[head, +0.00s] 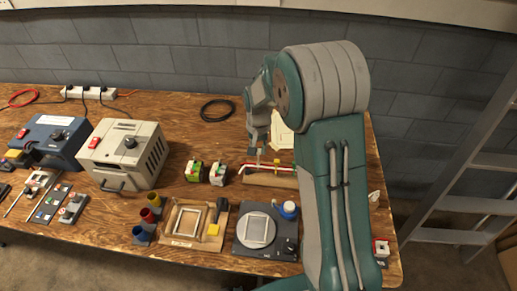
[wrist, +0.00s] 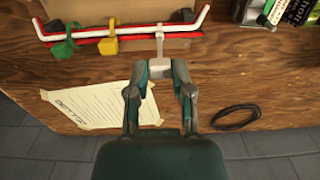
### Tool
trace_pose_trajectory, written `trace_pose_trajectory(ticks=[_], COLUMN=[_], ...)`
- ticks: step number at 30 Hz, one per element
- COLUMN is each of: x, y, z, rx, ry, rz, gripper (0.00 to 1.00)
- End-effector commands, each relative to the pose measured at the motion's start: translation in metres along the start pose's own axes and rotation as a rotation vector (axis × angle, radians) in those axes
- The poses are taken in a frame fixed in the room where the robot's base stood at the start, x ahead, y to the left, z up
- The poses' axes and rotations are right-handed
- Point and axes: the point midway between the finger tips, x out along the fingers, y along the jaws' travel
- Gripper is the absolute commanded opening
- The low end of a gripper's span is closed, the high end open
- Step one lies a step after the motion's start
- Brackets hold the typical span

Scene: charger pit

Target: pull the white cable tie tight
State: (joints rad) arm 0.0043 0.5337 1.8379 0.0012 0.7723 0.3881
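In the wrist view, a red and a white cable lie along a light board. A green tie (wrist: 61,48), a yellow tie (wrist: 109,45) and the white cable tie (wrist: 159,45) go around them. The white tie is at the right, and its narrow tail points toward my gripper (wrist: 159,67). In the head view, my gripper (head: 257,150) is above the cable board (head: 268,181); the white tie cannot be made out there.
A taped paper sheet (wrist: 90,108) and a black cable coil (wrist: 236,117) lie near the table edge. A round-plate device (head: 278,245) with a blue-bodied bottle (head: 287,211) is in front.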

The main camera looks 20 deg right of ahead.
Motion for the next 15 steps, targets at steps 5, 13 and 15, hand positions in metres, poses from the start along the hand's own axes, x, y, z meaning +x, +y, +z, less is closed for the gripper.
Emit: trace_pose_trajectory(ticks=[5, 13, 15], x=[0.0007, -0.001, -0.0059], y=[-0.0003, -0.0002, -0.0004], z=[0.0003, -0.0008, -0.0013], rx=[-0.001, -0.001, -0.001], ry=[-0.001, 0.002, 0.004], rz=[0.0, 0.0, -0.001], gripper=[0.63, 0.63, 0.63])
